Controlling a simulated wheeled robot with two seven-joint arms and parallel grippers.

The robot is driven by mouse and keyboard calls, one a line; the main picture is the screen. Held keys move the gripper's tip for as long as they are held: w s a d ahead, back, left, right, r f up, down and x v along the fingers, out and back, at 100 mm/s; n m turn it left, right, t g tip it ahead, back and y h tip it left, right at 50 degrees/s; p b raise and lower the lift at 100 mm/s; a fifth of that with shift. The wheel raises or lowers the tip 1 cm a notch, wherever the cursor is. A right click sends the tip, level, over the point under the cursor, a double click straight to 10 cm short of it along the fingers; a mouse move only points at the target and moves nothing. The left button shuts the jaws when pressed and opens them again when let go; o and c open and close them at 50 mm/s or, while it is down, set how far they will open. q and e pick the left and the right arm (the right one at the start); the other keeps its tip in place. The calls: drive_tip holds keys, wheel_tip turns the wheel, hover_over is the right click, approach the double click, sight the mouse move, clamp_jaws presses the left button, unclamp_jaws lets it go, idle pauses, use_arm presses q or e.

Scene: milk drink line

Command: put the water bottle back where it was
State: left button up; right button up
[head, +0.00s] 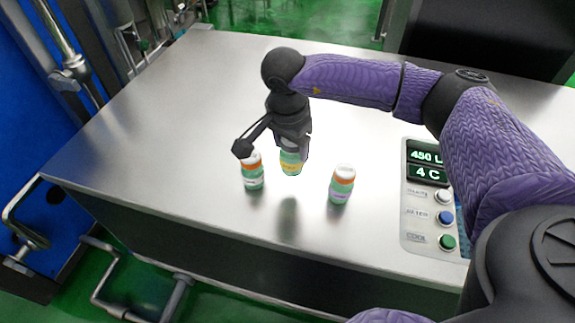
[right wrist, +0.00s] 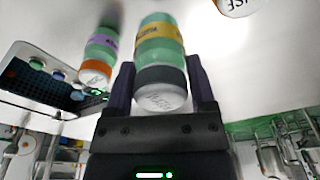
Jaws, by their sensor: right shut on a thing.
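My right gripper (head: 291,146) comes down from above and is shut on the upper part of a green bottle with a yellow label (head: 291,167). The right wrist view shows the bottle (right wrist: 158,47) upright between the fingers (right wrist: 161,80), with a dark band below its white cap. Its label print is too blurred to read surely. It seems to hang slightly above the steel top, but contact is hard to judge. A green bottle with an orange band (head: 252,171) stands just left of it. Another with a purple label (head: 341,184) stands to the right. My left gripper is out of view.
The steel counter (head: 150,130) is wide and mostly bare at left and back. A control panel (head: 428,205) with a display and several buttons lies right of the bottles. The counter's front edge runs close in front of them.

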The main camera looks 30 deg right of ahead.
sight(291, 166)
wheel_tip(291, 166, down, 6)
drive_tip(key=shift+b, duration=1)
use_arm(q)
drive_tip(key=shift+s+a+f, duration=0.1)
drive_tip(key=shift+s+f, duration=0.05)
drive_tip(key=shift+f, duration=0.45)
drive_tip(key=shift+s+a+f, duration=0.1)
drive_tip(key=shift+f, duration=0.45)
use_arm(e)
drive_tip(key=shift+r, duration=0.15)
drive_tip(key=o, duration=1.1)
drive_tip(key=shift+o, duration=1)
use_arm(q)
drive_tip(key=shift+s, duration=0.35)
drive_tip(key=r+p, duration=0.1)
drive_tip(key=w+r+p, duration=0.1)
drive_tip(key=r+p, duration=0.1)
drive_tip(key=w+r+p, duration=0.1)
drive_tip(key=p, duration=0.1)
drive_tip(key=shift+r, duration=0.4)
use_arm(e)
drive_tip(key=r, duration=0.4)
drive_tip(key=a+r, duration=0.1)
drive_tip(key=r, duration=0.7)
drive_tip(key=shift+s+a, duration=0.2)
drive_tip(key=shift+a, duration=0.05)
